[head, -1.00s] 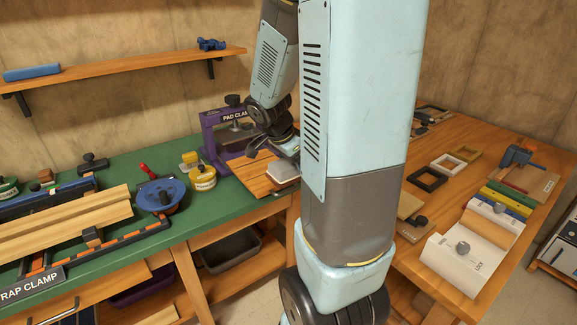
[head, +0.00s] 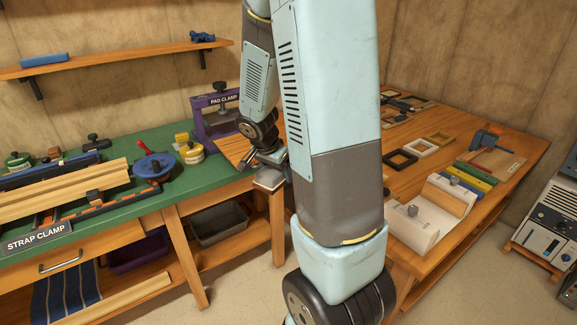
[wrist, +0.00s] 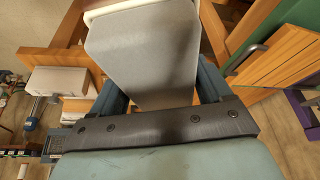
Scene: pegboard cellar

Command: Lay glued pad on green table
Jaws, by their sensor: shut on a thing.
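My gripper (head: 268,163) is shut on the grey pad (head: 269,181), which hangs just off the front edge of the green table (head: 108,217), beside the wooden board at its right end. In the wrist view the gripper (wrist: 162,85) has one dark blue finger on each side of the pad (wrist: 145,55). The pad shows a broad, smooth grey face and a pale rim along its far end. Whether glue is on it cannot be told. My arm hides part of the table's right end.
The purple pad clamp (head: 213,122) stands at the table's right end. A blue strap reel (head: 153,166), yellow-labelled tin (head: 192,152) and long wooden strips (head: 65,190) crowd the green top. A wooden bench (head: 455,215) with frames and blocks stands right. Open floor lies between.

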